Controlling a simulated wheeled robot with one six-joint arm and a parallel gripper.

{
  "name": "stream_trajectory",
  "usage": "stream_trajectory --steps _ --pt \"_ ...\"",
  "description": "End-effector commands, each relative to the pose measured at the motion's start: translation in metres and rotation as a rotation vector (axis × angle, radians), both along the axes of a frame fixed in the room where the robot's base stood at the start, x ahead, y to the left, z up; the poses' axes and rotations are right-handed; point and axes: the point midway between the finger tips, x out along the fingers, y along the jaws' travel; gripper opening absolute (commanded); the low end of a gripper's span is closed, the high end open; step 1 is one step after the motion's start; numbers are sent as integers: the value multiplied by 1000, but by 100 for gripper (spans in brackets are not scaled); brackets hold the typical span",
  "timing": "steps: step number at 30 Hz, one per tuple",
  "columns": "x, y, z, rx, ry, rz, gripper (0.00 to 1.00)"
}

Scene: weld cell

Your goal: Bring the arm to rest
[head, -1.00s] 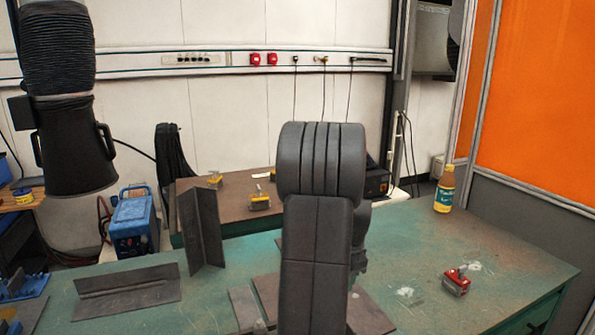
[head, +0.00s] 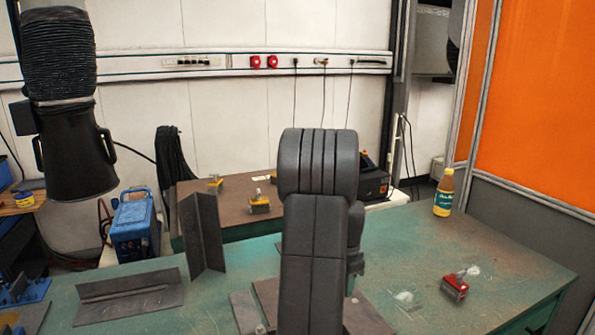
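My dark grey arm stands upright in the middle of the head view, over the green table (head: 420,250). Its thick upper joint faces me and hides what lies behind it. My gripper is not visible; the arm's own links may cover it.
On the green table stand an angled steel piece (head: 203,235), a flat welded plate (head: 128,297), a yellow bottle (head: 444,193) and a red magnet clamp (head: 455,287). A black extraction hood (head: 75,150) hangs at left. The table's right part is mostly clear.

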Motion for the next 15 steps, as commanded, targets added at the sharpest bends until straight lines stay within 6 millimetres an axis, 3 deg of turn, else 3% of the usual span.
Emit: stream_trajectory --steps 15 --pt "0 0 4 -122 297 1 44"
